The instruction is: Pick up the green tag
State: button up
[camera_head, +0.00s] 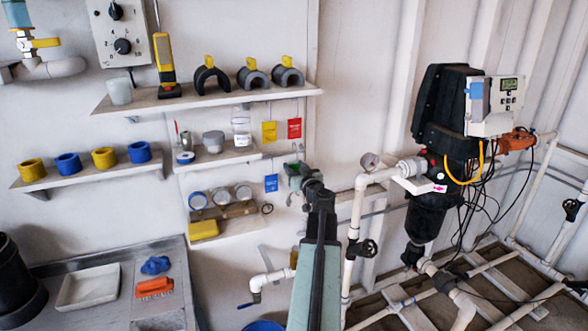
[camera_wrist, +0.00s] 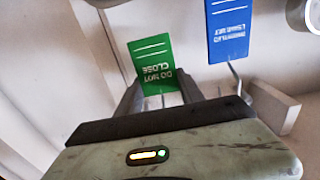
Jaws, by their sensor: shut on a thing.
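The green tag (camera_wrist: 151,62), with white lettering that reads upside down, is in the wrist view at the two dark fingertips of my gripper (camera_wrist: 160,84). The fingers are shut on its side edges near its lettered end, and the rest of the tag extends beyond them. In the head view my gripper (camera_head: 295,170) is beside the wall, right of the small shelves. There I cannot make out the tag apart from the gripper. Whether the tag still touches a hook or the wall is unclear.
A blue tag (camera_wrist: 228,30) hangs close by on the right in the wrist view, also at the wall in the head view (camera_head: 271,183). Yellow (camera_head: 269,132) and red (camera_head: 294,128) tags hang above. White pipes (camera_head: 357,215) stand right of my arm.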

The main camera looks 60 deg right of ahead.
jog(key=s+a+r+p, duration=0.1)
jog(key=s+r, duration=0.1)
jog(key=s, duration=1.4)
jog(key=shift+r, duration=0.15)
